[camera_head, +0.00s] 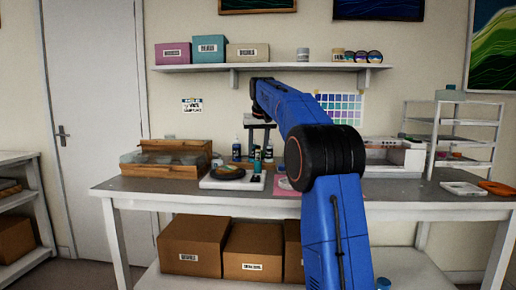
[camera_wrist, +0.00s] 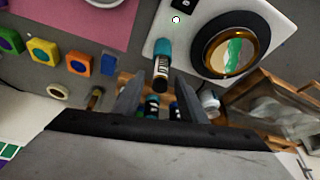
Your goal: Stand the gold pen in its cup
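My gripper (camera_wrist: 158,98) shows in the wrist view with its two dark fingers apart. I see nothing held between them; small dark bottles (camera_wrist: 152,107) show in the gap, beyond the fingers. I cannot pick out the gold pen or its cup with certainty in either view. A small brownish upright thing (camera_wrist: 95,99) stands left of the fingers, too small to identify.
A teal-and-dark bottle (camera_wrist: 161,64) is close ahead of the fingers, beside a white board (camera_wrist: 285,12) with a round gold-rimmed dish (camera_wrist: 230,45). Several coloured blocks (camera_wrist: 43,51) stand left, near a pink mat (camera_wrist: 82,22). A wooden rack (camera_head: 160,171) stands on the worktable (camera_head: 130,188).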

